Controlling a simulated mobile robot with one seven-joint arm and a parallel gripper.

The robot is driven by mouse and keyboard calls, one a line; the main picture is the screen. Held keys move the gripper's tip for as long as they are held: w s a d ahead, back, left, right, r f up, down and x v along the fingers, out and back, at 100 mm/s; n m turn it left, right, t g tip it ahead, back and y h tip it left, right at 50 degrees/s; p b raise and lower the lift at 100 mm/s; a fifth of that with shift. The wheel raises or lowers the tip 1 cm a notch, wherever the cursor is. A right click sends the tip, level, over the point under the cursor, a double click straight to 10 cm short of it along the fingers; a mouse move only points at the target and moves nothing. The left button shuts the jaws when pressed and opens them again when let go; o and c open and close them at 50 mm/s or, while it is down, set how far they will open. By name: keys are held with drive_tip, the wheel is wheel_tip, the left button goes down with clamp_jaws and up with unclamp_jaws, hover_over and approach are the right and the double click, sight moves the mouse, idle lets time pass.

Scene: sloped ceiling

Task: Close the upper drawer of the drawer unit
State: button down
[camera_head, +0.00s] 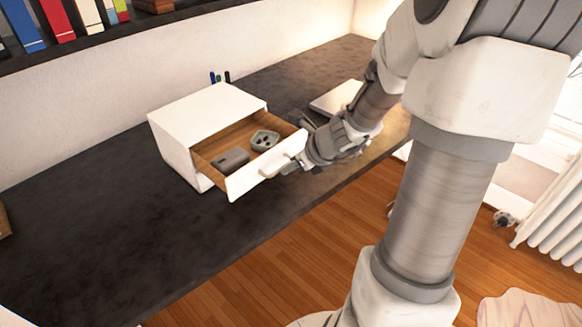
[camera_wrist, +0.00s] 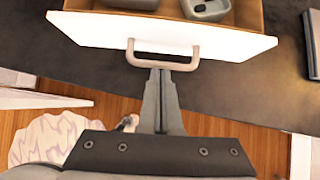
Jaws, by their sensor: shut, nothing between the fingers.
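The white drawer unit (camera_head: 180,140) stands on the dark desk. Its upper drawer (camera_head: 262,172) is pulled out toward the desk's front edge, and its wooden inside holds a few grey objects (camera_head: 232,160). In the wrist view the drawer's white front (camera_wrist: 215,40) has a pale bar handle (camera_wrist: 163,60). My gripper (camera_head: 287,168) is at the drawer front by the handle. In the wrist view the fingers (camera_wrist: 160,72) are shut and empty, with their tips at the handle; I cannot tell if they touch it.
The dark desk (camera_head: 110,230) is clear to the left of the unit. A laptop-like flat object (camera_head: 337,97) lies to the right, behind my arm. Pens (camera_head: 219,77) stand behind the unit. A shelf with books (camera_head: 60,20) hangs above. Wooden floor (camera_head: 270,260) lies in front.

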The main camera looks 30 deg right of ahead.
drive_tip(key=w+a+p, duration=0.1)
drive_tip(key=w, duration=0.4)
drive_tip(key=w+a+p, duration=0.2)
drive_tip(key=w, duration=0.3)
drive_tip(key=w+a+p, duration=0.2)
drive_tip(key=w, duration=0.3)
drive_tip(key=shift+a, duration=0.2)
drive_tip(key=shift+s+r, duration=0.1)
